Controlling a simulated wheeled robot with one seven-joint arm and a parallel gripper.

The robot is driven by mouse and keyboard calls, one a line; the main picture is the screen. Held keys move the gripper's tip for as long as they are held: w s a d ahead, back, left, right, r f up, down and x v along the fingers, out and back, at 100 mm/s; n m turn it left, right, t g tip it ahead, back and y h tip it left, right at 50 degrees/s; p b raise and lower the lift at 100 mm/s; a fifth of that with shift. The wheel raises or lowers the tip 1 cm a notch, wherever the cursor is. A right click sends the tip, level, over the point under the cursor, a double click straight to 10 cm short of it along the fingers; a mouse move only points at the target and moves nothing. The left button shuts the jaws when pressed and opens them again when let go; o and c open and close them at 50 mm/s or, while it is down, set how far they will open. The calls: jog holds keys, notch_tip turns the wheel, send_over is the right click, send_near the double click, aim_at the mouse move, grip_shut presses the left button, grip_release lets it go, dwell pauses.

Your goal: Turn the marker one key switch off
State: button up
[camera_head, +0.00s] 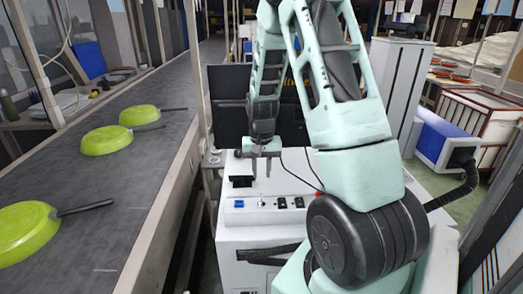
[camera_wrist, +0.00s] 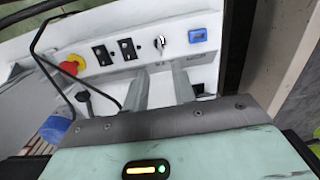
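The white control panel (camera_wrist: 145,72) carries a small metal key switch (camera_wrist: 160,43) between a blue fitting (camera_wrist: 198,35) and two black switches (camera_wrist: 114,52). In the head view the key switch (camera_head: 261,203) is small, and its turned position is hard to read. My gripper (camera_wrist: 160,68) is open, with its two fingers apart and nothing between them. In the wrist view the key switch lies just beyond the fingertips, roughly in line with the gap, and not touched. In the head view my gripper (camera_head: 262,174) hangs above the panel, behind the switch row. No marker label is legible.
A red emergency stop with a yellow collar (camera_wrist: 72,65) and a black cable sit beside the switches. A conveyor (camera_head: 120,185) with green pans (camera_head: 107,140) runs along the left. A dark screen (camera_head: 228,105) stands behind the panel. A blue-and-white box (camera_head: 440,143) is at right.

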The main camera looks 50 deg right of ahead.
notch_tip(320, 180, up, 8)
dwell(0.8)
jog(key=a+r+n, duration=0.3)
jog(key=a+n, duration=0.5)
jog(key=a, duration=1.8)
jog(key=s+a+n, duration=0.9)
jog(key=s+a, duration=0.6)
jog(key=s, duration=0.2)
jog(key=shift+s+f+n+y, duration=0.15)
jog(key=shift+s+n+y, duration=0.15)
jog(key=shift+s, duration=0.05)
